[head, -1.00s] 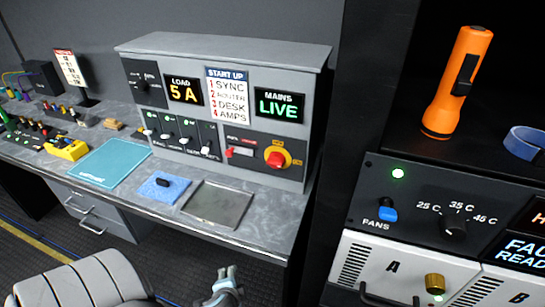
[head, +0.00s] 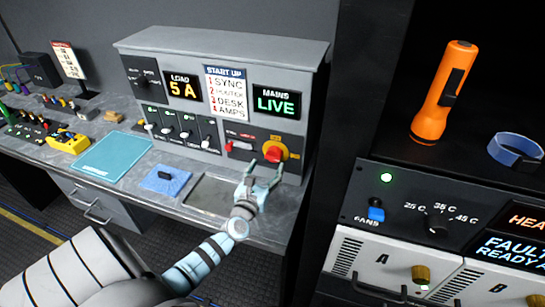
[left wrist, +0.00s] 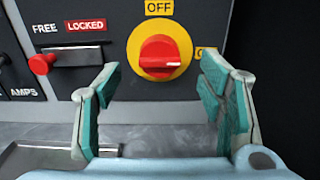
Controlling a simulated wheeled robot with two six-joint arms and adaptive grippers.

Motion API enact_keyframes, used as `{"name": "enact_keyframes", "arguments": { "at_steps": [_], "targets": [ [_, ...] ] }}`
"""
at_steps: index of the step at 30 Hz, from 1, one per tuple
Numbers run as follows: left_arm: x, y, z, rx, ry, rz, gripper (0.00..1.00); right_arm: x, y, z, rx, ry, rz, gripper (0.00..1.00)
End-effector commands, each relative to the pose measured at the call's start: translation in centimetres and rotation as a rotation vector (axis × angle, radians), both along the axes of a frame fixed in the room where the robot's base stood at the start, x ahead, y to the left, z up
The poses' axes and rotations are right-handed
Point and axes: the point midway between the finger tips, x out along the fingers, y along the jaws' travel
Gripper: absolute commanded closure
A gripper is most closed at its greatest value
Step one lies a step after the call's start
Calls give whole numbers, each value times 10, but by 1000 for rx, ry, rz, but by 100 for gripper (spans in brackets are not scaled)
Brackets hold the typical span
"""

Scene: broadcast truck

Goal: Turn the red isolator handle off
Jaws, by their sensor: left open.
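The red isolator handle (head: 274,153) sits on a yellow round plate on the panel's lower right. In the left wrist view the handle (left wrist: 160,54) lies about level, its white mark pointing right, with an OFF label above it and a partly hidden label to its right. My left gripper (head: 264,172) is open just in front of the handle. In the left wrist view its fingers (left wrist: 166,95) stand apart below and to either side of the handle, not touching it. The mains display (head: 275,103) reads LIVE. My right gripper is not in view.
A red slide knob (left wrist: 42,64) stands left of the handle beside FREE and LOCKED labels, with LOCKED lit red. A dark rack wall is close on the right.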

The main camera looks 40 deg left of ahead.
Motion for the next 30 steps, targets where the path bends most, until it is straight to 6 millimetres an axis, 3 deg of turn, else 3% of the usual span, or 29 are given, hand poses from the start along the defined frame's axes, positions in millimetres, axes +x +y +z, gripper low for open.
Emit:
{"name": "enact_keyframes", "arguments": {
  "at_steps": [3, 7, 18, 20, 27, 30],
  "targets": [
    [28, 10, -3, 0, -2, 2, 37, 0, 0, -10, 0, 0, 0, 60],
    [48, 17, -4, -2, -2, 2, 37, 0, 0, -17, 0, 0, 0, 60],
    [58, 21, -1, -4, -1, 2, 37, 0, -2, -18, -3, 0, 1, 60],
    [58, 21, -1, -4, -1, 2, 43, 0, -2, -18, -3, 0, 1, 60],
    [58, 20, -1, -4, -1, 2, 82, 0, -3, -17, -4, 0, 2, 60],
    [58, 20, -1, -5, -2, 2, 84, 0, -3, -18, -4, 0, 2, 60]
  ]
}}
